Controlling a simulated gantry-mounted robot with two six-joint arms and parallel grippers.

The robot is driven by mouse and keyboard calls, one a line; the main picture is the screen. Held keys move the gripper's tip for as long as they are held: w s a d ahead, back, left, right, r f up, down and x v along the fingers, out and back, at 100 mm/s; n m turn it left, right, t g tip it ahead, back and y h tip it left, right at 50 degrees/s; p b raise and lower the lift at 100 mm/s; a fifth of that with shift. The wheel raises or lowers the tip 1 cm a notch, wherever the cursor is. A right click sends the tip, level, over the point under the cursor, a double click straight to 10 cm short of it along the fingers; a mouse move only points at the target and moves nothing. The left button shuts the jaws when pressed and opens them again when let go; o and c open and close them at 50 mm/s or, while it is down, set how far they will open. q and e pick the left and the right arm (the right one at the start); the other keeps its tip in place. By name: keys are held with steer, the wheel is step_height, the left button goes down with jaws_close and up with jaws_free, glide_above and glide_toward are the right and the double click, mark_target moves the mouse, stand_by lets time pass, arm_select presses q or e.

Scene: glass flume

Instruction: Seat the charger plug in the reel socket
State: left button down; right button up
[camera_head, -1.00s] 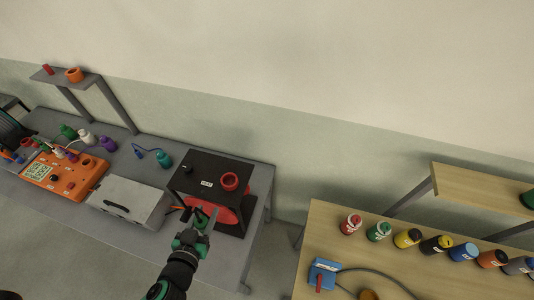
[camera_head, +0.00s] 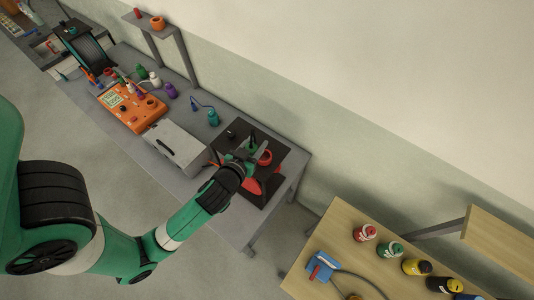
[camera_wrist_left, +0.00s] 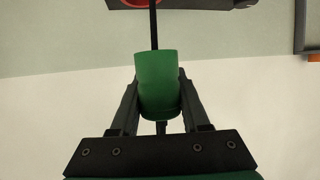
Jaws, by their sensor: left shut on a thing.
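My left gripper (camera_head: 243,161) is over the black box with the red drum, at the right end of the grey table. In the left wrist view my left gripper (camera_wrist_left: 158,100) is shut on a green cylindrical piece (camera_wrist_left: 157,80), which looks like the charger plug. A thin black rod runs from its far end toward a dark surface with a red ring. My arm and gripper hide part of the box top. I cannot tell whether the plug touches it.
A grey case (camera_head: 175,146) and an orange meter (camera_head: 133,107) stand left of the black box. Small coloured bottle-like pieces line the table's back, below a shelf (camera_head: 160,30). A wooden bench (camera_head: 335,225) with a blue box (camera_head: 321,266) is at right. A floor gap separates them.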

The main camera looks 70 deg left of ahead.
arm_select(q)
steer(key=w+a+f, duration=0.1)
steer(key=w+f, duration=0.2)
steer(key=w+a+f, duration=0.1)
steer(key=f, duration=0.1)
steer(key=shift+w+a+f, duration=0.25)
steer(key=shift+w+a, duration=0.05)
steer(key=shift+w+a+f, duration=0.1)
steer(key=shift+w+f, duration=0.1)
steer(key=shift+f, duration=1.65)
arm_select(e)
steer(key=shift+f, duration=0.5)
arm_select(q)
steer(key=shift+f+b, duration=0.2)
steer(key=shift+b, duration=0.15)
steer(key=shift+c, duration=1.9)
jaws_free()
arm_select(e)
steer(key=shift+f, duration=0.15)
arm_select(q)
steer(key=shift+r, duration=0.15)
